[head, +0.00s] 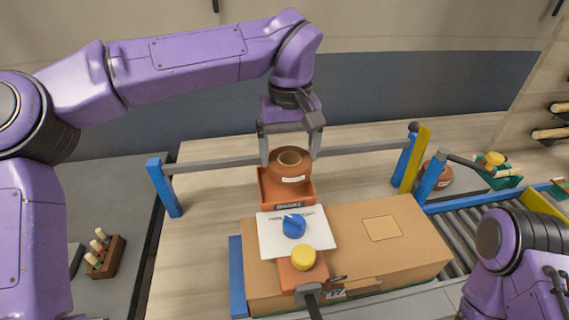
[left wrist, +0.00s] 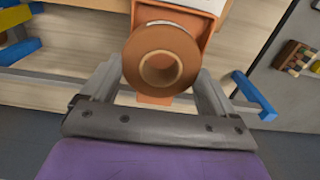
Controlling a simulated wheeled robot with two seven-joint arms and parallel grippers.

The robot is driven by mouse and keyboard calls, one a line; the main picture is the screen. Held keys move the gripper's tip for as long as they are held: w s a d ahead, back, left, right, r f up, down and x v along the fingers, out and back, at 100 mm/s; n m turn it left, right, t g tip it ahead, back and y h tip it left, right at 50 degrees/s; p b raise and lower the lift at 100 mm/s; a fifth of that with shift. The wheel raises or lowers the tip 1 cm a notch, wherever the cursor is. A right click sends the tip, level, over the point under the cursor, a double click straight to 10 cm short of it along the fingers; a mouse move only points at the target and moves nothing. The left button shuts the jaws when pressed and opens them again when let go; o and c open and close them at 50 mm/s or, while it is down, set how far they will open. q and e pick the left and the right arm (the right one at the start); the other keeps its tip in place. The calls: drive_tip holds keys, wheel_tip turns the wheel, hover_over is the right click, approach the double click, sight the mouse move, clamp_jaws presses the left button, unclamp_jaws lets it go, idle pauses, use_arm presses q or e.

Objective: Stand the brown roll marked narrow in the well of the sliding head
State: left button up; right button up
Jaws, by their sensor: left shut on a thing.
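My left gripper (head: 289,156) is shut on a brown roll (head: 289,174), with one finger on each side. The roll is upright, its round hole facing up, and a white label shows on its front; the print is too small to read. The roll is over the orange well of the sliding head (head: 286,194); I cannot tell whether it touches the well's floor. In the left wrist view the roll (left wrist: 160,55) sits between the fingers (left wrist: 158,88), with orange well walls showing around it. My right gripper is out of view.
Another brown roll (head: 436,176) lies at right, near a roller conveyor (head: 470,235). Grey rails on blue posts (head: 163,188) run behind. A peg block (head: 105,258) stands left.

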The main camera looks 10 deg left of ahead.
sight(284, 166)
use_arm(q)
drive_tip(key=shift+s+a+f, duration=0.25)
drive_tip(key=shift+a+f, duration=0.05)
drive_tip(key=shift+f, duration=0.15)
drive_tip(key=shift+s+a+f, duration=0.2)
drive_tip(key=shift+a+f, duration=0.05)
drive_tip(key=shift+f, duration=0.15)
drive_tip(key=shift+w+f+p, duration=0.15)
drive_tip(key=shift+w+f, duration=0.05)
drive_tip(key=shift+f, duration=0.4)
drive_tip(key=shift+w+f+p, duration=0.15)
drive_tip(key=shift+w+f, duration=0.05)
drive_tip(key=shift+f, duration=0.35)
drive_tip(key=shift+s+d, duration=0.1)
drive_tip(key=o, duration=0.8)
drive_tip(key=shift+r, duration=0.1)
wheel_tip(284, 166, up, 12)
drive_tip(key=shift+f, duration=0.1)
